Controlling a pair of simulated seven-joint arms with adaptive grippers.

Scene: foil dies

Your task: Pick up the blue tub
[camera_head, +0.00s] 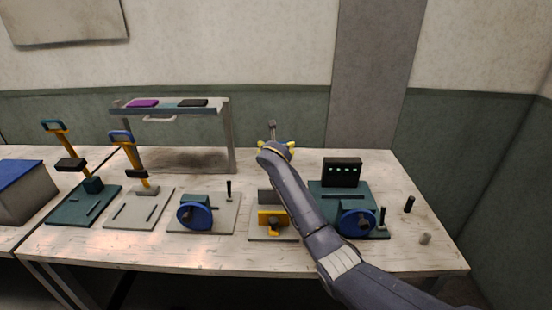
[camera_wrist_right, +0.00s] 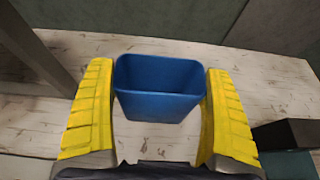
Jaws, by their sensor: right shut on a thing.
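The blue tub (camera_wrist_right: 160,100) is an open-topped, tapered bin in the right wrist view. It sits between the two yellow ribbed fingers of my right gripper (camera_wrist_right: 159,72), which is shut on its sides near the rim. I cannot tell whether its base touches the table. In the head view my right gripper (camera_head: 275,148) is over the back middle of the table, and the tub is hidden behind it and the arm. My left gripper is not in view.
On the white wooden table (camera_head: 140,245) stand lever presses (camera_head: 128,155) at left, blue-wheeled devices (camera_head: 195,215) in front, and a teal-based machine (camera_head: 342,172) at right. A grey shelf (camera_head: 215,108) stands at back left. The back right of the table is clear.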

